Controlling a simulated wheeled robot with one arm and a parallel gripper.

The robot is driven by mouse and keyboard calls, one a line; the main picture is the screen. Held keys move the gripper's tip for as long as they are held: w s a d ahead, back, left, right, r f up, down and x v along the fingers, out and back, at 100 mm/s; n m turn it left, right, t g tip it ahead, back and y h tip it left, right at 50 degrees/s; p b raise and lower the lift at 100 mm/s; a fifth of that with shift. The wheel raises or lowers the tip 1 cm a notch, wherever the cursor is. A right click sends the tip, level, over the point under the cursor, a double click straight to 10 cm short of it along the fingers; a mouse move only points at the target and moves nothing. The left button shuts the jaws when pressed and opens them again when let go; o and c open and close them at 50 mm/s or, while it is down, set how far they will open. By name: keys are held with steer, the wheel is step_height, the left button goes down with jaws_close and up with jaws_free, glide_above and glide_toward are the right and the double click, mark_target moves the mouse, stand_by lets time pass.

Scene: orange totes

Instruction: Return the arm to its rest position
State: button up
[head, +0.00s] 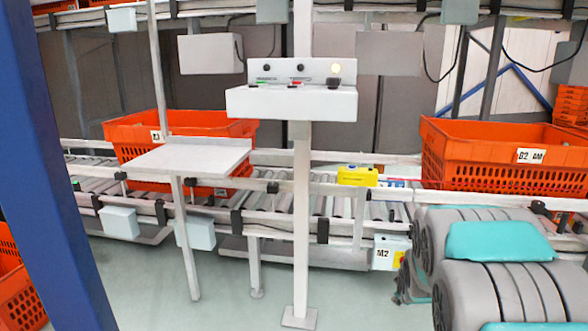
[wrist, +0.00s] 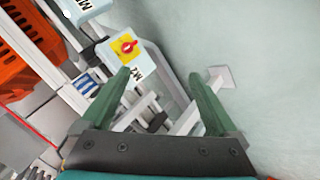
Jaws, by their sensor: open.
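My gripper (wrist: 157,95) shows in the wrist view with its two green fingers spread wide apart and nothing between them. Behind the fingers the wrist view shows the pale floor, a white post foot and part of the conveyor. In the head view my grey and teal arm (head: 500,242) is at the lower right, in front of the conveyor. The gripper itself does not show in the head view.
Orange totes (head: 205,128) and (head: 478,178) sit on the roller conveyor (head: 270,205). A white control box (head: 290,103) stands on a post beside a small white table (head: 190,157). A blue upright (head: 50,160) is at the left. Floor (head: 240,285) in front is clear.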

steer(key=s+a+r+m+g+y+p, duration=0.1)
steer(key=s+a+r+m+g, duration=0.1)
steer(key=s, duration=1.2)
steer(key=s+a+r+m+g+y+p, duration=0.1)
steer(key=s+a+r+g, duration=0.4)
steer(key=s, duration=1)
steer(key=s+a+r+m+g+p, duration=0.3)
steer(key=s+a+r+m, duration=0.2)
steer(key=s, duration=1)
steer(key=a, duration=0.3)
steer(key=shift+s+r+g+y, duration=0.15)
steer(key=shift+r+g+y, duration=0.25)
